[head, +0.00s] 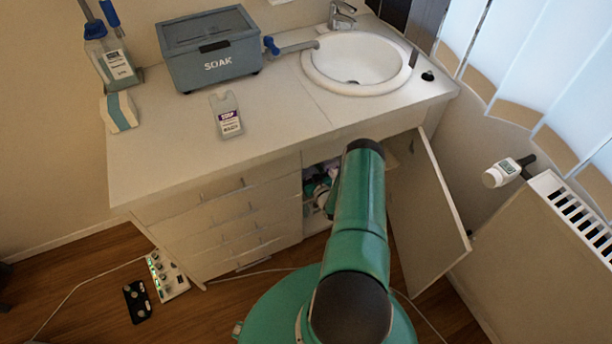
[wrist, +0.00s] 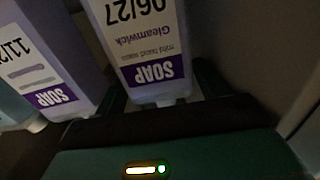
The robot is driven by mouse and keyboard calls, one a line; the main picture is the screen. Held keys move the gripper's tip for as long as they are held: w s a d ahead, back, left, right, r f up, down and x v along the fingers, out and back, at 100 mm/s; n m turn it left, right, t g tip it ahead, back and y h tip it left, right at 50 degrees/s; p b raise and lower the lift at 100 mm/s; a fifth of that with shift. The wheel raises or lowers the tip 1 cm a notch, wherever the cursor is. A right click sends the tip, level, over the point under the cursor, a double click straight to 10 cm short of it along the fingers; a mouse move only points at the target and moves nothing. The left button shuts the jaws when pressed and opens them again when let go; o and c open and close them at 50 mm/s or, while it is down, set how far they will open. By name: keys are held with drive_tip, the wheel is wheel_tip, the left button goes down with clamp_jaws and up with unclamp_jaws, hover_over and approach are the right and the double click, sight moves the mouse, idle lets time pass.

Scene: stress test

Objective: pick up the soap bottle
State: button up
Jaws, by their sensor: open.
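In the wrist view a soap bottle (wrist: 145,45) with a white and purple SOAP label, marked Gleamwick and 06/27, appears upside down. It stands between the dark fingers of my gripper (wrist: 163,88), which is open. I cannot tell whether the fingers touch it. A second SOAP bottle (wrist: 45,65), marked 11/2 with the rest cut off, is just left of the gripper. My green arm reaches to the open cabinet under the sink, and my gripper is hidden there.
The counter (head: 270,110) holds a grey SOAK box (head: 208,50), a large bottle (head: 110,62) and a white-teal block (head: 119,112). The cabinet door (head: 430,215) stands open to the right of my arm. Part of another container shows at the wrist view's left edge (wrist: 12,108).

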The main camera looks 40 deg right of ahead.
drive_tip(key=shift+w+d, duration=0.15)
drive_tip(key=shift+w, duration=0.4)
drive_tip(key=c, duration=1.1)
drive_tip(key=shift+c, duration=0.2)
drive_tip(key=shift+r, duration=0.15)
drive_tip(key=shift+r, duration=0.8)
drive_tip(key=shift+s+r, duration=0.15)
drive_tip(key=shift+r, duration=0.8)
drive_tip(key=v, duration=1.7)
drive_tip(key=shift+s+a, duration=0.2)
drive_tip(key=shift+s, duration=0.15)
